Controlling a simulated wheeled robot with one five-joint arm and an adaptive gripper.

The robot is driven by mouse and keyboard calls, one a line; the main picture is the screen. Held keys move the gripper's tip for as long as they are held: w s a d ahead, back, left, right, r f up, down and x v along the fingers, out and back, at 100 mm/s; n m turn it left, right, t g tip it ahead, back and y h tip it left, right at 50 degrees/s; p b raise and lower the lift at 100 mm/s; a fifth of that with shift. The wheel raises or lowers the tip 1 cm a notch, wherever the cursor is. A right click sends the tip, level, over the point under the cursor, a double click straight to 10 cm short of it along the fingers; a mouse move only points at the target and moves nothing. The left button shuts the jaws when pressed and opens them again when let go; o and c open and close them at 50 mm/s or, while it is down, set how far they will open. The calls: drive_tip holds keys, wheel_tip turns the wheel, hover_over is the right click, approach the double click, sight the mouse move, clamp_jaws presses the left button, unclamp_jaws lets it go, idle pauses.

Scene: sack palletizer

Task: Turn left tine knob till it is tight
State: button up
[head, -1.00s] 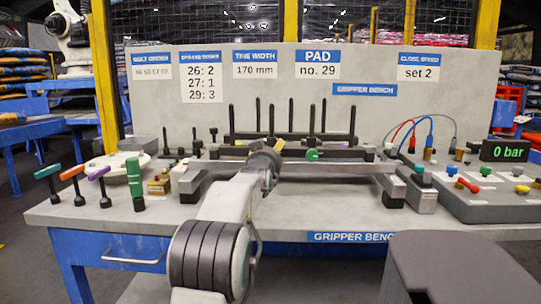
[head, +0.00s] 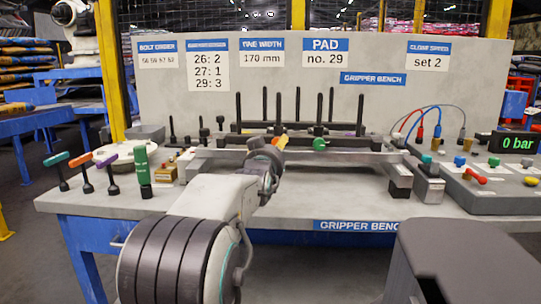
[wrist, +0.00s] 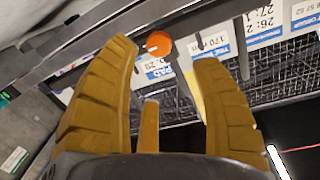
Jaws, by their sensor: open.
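An orange round knob with a white mark (wrist: 158,44) shows in the wrist view, just beyond and between my fingertips, apart from them. My gripper (wrist: 163,56) is open, its ochre fingers spread and empty. In the head view my gripper (head: 279,143) is over the bench at the dark rail, mostly hidden behind my own wrist. A green knob (head: 319,144) sits on the rail to its right. I cannot tell the orange knob apart from the ochre fingers in the head view.
Upright black tines (head: 298,105) stand behind the rail. T-handled tools and a green-handled tool (head: 142,166) stand at the left of the bench. A control box with a 0 bar display (head: 517,143) is at the right. The front bench top is mostly clear.

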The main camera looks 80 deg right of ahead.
drive_tip(key=shift+a, duration=1.4)
drive_tip(key=w+a+r+n+t+y+p, duration=0.1)
drive_tip(key=w+a+n+t+y+p, duration=0.2)
drive_tip(key=w, duration=0.5)
drive_tip(key=w+a+r+n+t+y+p, duration=0.15)
drive_tip(key=w+a+p, duration=0.3)
drive_tip(key=w, duration=0.45)
drive_tip(key=w+a+n+t+y+p, duration=0.2)
drive_tip(key=w+a+n+y+p, duration=0.15)
drive_tip(key=w+a, duration=0.45)
drive_tip(key=w+a+n+t+y+p, duration=0.15)
drive_tip(key=w+a+p, duration=0.25)
drive_tip(key=a, duration=0.7)
drive_tip(key=w+a+n+y+p, duration=0.1)
drive_tip(key=a+n+y+p, duration=0.25)
drive_tip(key=a, duration=0.65)
drive_tip(key=s+a+n+g+y+p, duration=0.2)
drive_tip(key=s+a+p, duration=0.3)
drive_tip(key=a, duration=0.4)
drive_tip(key=s+a+r+n+g+y+p, duration=0.1)
drive_tip(key=s+a+n+p, duration=0.4)
drive_tip(key=a, duration=0.5)
drive_tip(key=shift+s+a+g+y, duration=0.3)
drive_tip(key=shift+s+g+y, duration=0.25)
drive_tip(key=shift+y, duration=0.25)
